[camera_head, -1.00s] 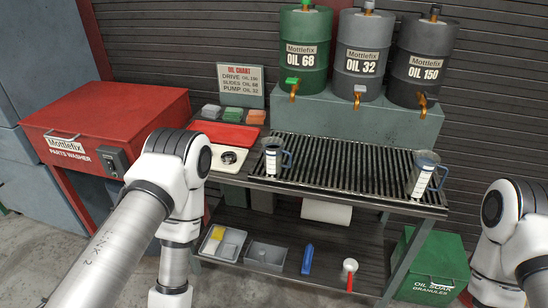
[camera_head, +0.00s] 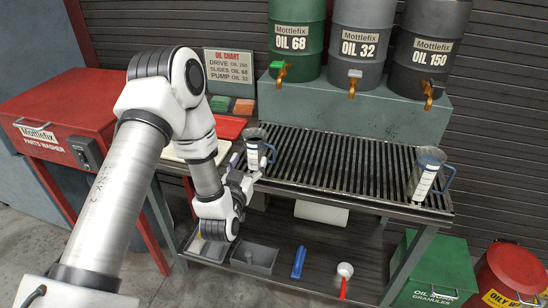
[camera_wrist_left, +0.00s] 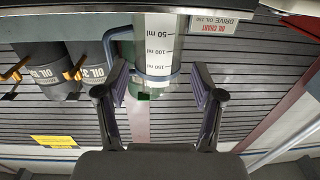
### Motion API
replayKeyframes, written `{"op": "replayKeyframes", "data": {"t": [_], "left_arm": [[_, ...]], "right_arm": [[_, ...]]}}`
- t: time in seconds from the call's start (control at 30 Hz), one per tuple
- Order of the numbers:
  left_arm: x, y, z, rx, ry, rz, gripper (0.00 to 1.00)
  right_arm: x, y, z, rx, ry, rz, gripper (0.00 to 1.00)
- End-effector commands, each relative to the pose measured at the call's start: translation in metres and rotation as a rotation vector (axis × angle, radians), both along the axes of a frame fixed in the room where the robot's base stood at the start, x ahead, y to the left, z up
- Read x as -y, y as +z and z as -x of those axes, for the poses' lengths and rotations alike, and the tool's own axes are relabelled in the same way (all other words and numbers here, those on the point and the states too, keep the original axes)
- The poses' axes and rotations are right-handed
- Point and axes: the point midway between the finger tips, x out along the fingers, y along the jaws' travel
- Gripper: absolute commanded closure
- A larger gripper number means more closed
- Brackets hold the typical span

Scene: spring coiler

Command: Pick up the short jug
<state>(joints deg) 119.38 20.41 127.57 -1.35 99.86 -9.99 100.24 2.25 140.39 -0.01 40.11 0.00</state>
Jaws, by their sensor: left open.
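A clear graduated jug (camera_head: 254,142) with a blue handle and rim stands upright at the left end of the slatted rack. A second similar jug (camera_head: 427,172) stands near the rack's right end and looks somewhat larger. My left gripper (camera_head: 246,169) is open just in front of the left jug. In the left wrist view, that jug (camera_wrist_left: 158,45) shows its scale marks between the open fingers of the gripper (camera_wrist_left: 158,82), with gaps at both sides. Its handle lies to the picture's left. My right gripper is not in view.
The slatted rack (camera_head: 335,160) is clear between the jugs. Oil drums with taps stand on a grey block (camera_head: 325,105) behind it. A red tray (camera_head: 230,127) and an oil chart (camera_head: 229,66) are left. The lower shelf holds a blue item (camera_head: 299,262) and a red-handled scoop (camera_head: 345,272).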

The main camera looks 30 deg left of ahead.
Motion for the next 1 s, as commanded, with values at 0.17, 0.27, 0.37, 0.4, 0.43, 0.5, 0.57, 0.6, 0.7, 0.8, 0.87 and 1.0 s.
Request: {"op": "replayKeyframes", "data": {"t": [0.17, 0.27, 0.37, 0.4, 0.43, 0.5, 0.57, 0.6, 0.7, 0.8, 0.87, 1.0], "left_arm": [[-0.007, 0.004, -0.024, -0.001, -0.001, -0.002, 0.32], [-0.012, 0.006, -0.042, -0.002, -0.001, -0.003, 0.32], [-0.016, 0.004, -0.056, -0.003, -0.002, -0.001, 0.32], [-0.017, 0.003, -0.060, -0.003, -0.002, -0.001, 0.32], [-0.018, 0.003, -0.061, -0.004, -0.002, -0.001, 0.32], [-0.018, 0.002, -0.061, -0.005, -0.002, 0.000, 0.32], [-0.018, 0.002, -0.061, -0.006, -0.002, 0.001, 0.32], [-0.017, 0.002, -0.061, -0.006, -0.003, 0.001, 0.32], [-0.017, 0.002, -0.061, -0.006, -0.003, 0.000, 0.64], [-0.017, 0.002, -0.061, -0.006, -0.003, 0.000, 0.80], [-0.017, 0.002, -0.061, -0.005, -0.003, -0.001, 0.80], [-0.017, 0.002, -0.061, -0.006, -0.003, 0.000, 0.80]], "right_arm": [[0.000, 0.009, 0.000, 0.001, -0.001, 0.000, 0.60], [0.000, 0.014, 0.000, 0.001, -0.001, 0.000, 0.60], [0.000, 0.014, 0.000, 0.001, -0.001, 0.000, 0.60], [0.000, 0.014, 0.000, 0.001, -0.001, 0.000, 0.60], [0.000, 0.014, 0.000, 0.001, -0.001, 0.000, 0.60], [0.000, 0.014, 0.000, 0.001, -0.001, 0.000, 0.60], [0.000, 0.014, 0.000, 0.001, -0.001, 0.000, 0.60], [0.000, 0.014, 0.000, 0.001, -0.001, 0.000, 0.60], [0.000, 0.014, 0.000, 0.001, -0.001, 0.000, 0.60], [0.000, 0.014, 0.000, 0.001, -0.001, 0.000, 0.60], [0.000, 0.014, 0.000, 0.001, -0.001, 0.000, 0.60], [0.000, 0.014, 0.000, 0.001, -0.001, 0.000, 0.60]]}}
